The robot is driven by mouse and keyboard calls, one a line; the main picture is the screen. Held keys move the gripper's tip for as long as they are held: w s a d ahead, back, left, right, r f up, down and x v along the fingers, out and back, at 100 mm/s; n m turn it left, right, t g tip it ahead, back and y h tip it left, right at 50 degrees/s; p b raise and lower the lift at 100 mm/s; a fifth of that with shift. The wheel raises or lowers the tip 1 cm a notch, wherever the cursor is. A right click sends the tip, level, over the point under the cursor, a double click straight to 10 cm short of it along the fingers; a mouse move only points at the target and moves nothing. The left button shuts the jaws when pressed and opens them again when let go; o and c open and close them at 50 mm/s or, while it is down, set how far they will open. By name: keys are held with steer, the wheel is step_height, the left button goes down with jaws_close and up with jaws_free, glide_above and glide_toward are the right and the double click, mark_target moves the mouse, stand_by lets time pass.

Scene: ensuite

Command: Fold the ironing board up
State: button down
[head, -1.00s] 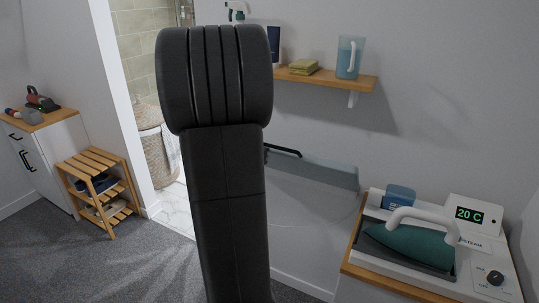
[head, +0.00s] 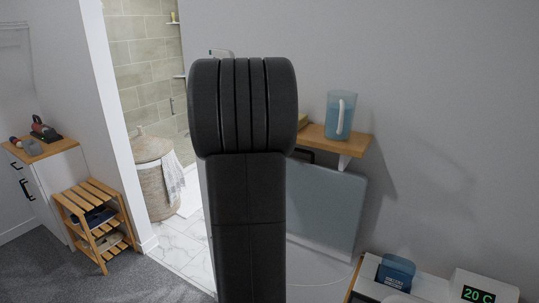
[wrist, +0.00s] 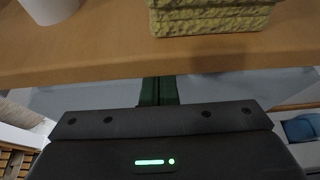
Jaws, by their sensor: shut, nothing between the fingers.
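The ironing board shows in the head view as a grey-blue panel (head: 328,212) standing steeply at the wall, just below the shelf. A black bar (head: 305,153) is at its top edge, partly behind my arm. My arm hides the panel's left part. In the wrist view a grey-blue surface (wrist: 92,100), which looks like the board, lies beyond my gripper (wrist: 158,82). The gripper's dark green fingers are together and empty, close to the shelf's edge. I cannot tell whether they touch the board. The head view does not show the fingers.
An ironing station with a blue container (head: 396,270) is at lower right. A slatted rack (head: 92,190) and wicker hamper (head: 153,180) stand left.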

steer(key=shift+w+d+r, duration=0.1)
steer(key=shift+w+d, duration=0.1)
steer(key=shift+w, duration=0.15)
steer(key=shift+s, duration=0.1)
steer(key=b+v, duration=0.3)
steer(key=v, duration=1)
steer(key=shift+s+a+r, duration=0.15)
steer(key=shift+s+a, duration=0.05)
steer(key=shift+a, duration=0.05)
steer(key=shift+w+d, duration=0.1)
steer(key=p+x, duration=0.3)
steer(key=x, duration=1)
steer(key=shift+f, duration=0.2)
